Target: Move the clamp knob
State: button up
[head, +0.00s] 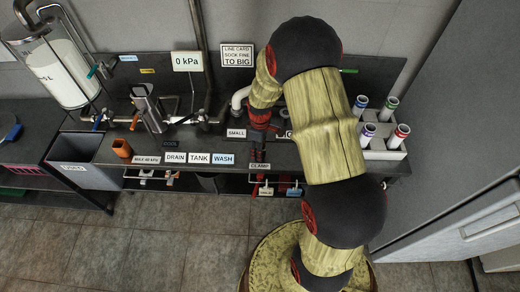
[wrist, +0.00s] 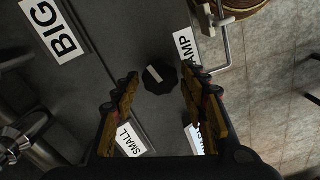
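The clamp knob (wrist: 158,80) is a dark, many-sided knob with a pale bar mark on top, seen in the wrist view beside the partly hidden CLAMP label (wrist: 187,47). My gripper (wrist: 159,84) is open, with one finger to each side of the knob in that view. I cannot tell whether the fingers are level with the knob or still above it, and no contact shows. In the head view my gripper (head: 258,152) points down at the bench front, just behind the CLAMP label (head: 260,167). The knob is hidden there.
SMALL (head: 236,133) and BIG (wrist: 55,32) labels lie on the dark bench. A white rack (head: 385,150) with several capped tubes stands at right. A bent metal rail (wrist: 222,45) sticks out past the bench edge near the knob. The tiled floor in front is mostly clear.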

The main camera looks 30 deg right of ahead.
jog(key=shift+o, duration=0.8)
notch_tip(320, 180, up, 12)
dwell(0.6)
